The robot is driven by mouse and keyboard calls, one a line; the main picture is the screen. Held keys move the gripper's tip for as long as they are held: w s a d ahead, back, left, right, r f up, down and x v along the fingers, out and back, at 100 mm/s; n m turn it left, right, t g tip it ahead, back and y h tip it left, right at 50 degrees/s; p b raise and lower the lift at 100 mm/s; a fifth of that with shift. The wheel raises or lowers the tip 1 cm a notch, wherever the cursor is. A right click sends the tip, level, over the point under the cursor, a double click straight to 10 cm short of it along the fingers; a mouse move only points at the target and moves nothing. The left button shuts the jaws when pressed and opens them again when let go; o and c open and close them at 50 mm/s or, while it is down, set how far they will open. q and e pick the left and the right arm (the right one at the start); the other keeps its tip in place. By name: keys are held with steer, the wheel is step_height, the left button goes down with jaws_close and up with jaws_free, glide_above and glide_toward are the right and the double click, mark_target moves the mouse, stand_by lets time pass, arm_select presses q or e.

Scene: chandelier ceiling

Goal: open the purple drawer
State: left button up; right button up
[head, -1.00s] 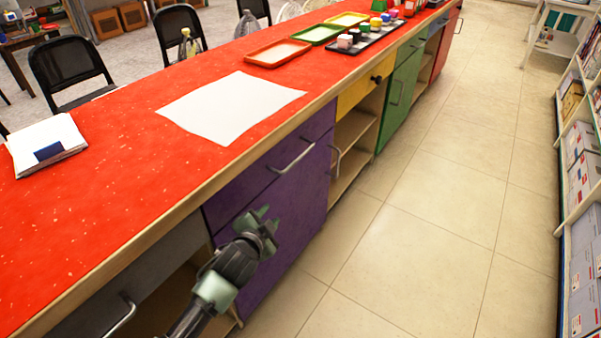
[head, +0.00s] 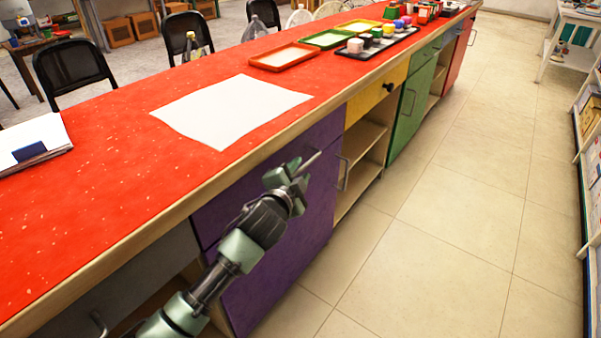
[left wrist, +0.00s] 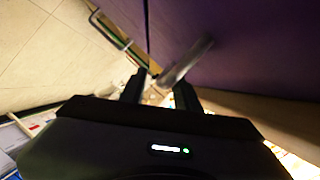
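The purple drawer (head: 222,208) is the upper front of the purple unit under the red counter, and it looks shut. Its metal bar handle (head: 310,162) partly shows beyond my left gripper (head: 288,175), which is at the drawer front. In the left wrist view, the handle (left wrist: 186,62) reaches from the purple front towards the space between the fingertips of my left gripper (left wrist: 160,88). The fingers stand apart, and I see no firm grip on the bar. Contact cannot be told. My right gripper is not in view.
A purple door (head: 268,283) is below the drawer. Open shelves (head: 362,148) and a yellow drawer (head: 375,95) lie beyond. A white sheet (head: 230,110) and trays (head: 285,57) are on the red counter (head: 95,205). The tiled floor (head: 440,215) is clear.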

arm_select(q)
steer(key=shift+w+d+f, duration=0.1)
steer(key=shift+w+d, duration=0.05)
steer(key=shift+w, duration=0.4)
jaws_close()
stand_by(1.1)
